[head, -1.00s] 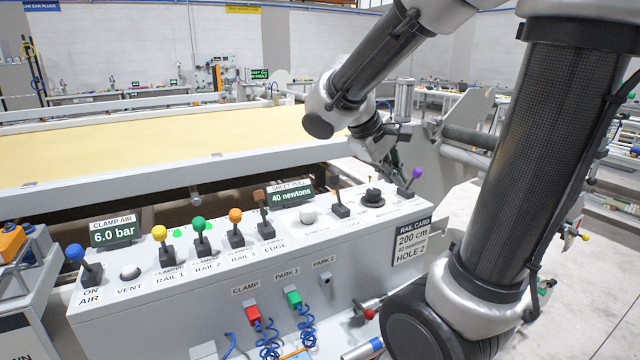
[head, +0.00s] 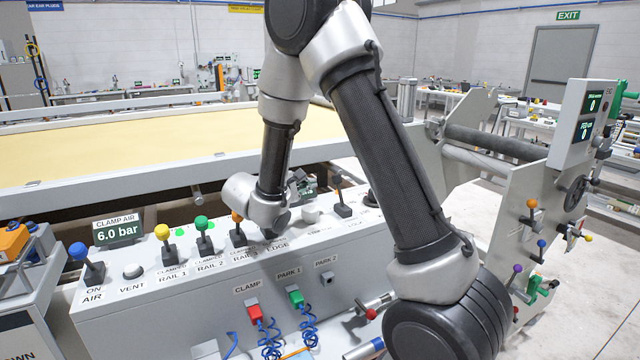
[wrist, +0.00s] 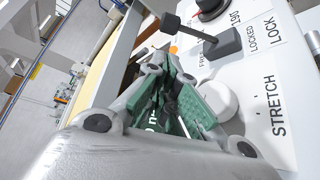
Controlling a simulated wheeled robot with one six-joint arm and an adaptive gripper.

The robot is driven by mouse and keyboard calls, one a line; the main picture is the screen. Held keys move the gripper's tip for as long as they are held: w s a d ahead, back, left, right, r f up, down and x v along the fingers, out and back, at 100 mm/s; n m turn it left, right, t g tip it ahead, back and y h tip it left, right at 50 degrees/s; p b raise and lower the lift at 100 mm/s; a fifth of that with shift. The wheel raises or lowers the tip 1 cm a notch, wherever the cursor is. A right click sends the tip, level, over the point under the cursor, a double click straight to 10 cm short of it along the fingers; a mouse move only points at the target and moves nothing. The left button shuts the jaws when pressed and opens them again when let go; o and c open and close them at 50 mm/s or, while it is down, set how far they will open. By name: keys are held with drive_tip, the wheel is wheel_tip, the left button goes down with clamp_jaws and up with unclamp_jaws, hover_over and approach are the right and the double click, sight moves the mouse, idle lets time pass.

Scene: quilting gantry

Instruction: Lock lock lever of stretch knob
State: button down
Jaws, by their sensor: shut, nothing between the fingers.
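The lock lever (head: 343,210) is a black lever on a black base on the sloped grey console, right of the white stretch knob (head: 311,214). In the wrist view the lever (wrist: 222,43) stands beside its FREE and LOCKED labels, its handle stretching to the upper left; I cannot tell which label it leans towards. The round white stretch knob (wrist: 219,100) is next to its STRETCH label. My gripper (wrist: 168,78) is shut and empty, above the console and left of the lever, apart from it. In the head view my wrist mostly hides the gripper.
A dark dial (wrist: 210,8) sits just beyond the lever. Green, yellow and orange-tipped levers (head: 202,225) stand along the console to the left. My gripper and arm partly cover the green newton display (head: 308,188). A grey machine frame (head: 520,180) rises to the right.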

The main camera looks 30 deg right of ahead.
sight(339, 189)
drive_tip(key=x, duration=1)
